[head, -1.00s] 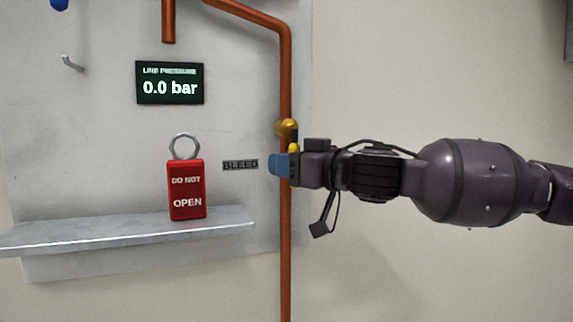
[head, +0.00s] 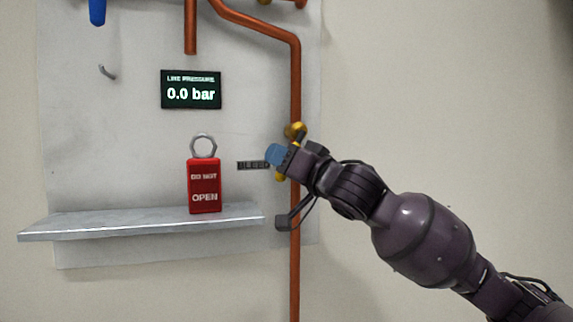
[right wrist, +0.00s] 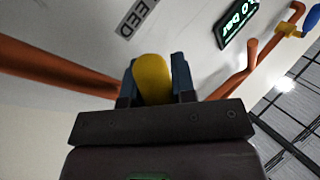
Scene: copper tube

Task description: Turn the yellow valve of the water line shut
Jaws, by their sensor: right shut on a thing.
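The yellow valve (head: 295,131) sits on the vertical copper pipe (head: 296,85), beside the BLEED label (head: 252,165). My right gripper (head: 276,155) is at the valve and covers much of it. In the right wrist view the yellow handle (right wrist: 152,78) stands between the two blue fingers, and the gripper is shut on it. The gripper and forearm are tilted, with the fingers pointing up and left. The line pressure display (head: 191,90) reads 0.0 bar. My left gripper is out of view.
A red DO NOT OPEN lock tag (head: 205,186) stands on the metal shelf (head: 140,222) left of the pipe. A hook (head: 107,72) and a blue handle (head: 97,12) are at the upper left. The wall right of the pipe is clear.

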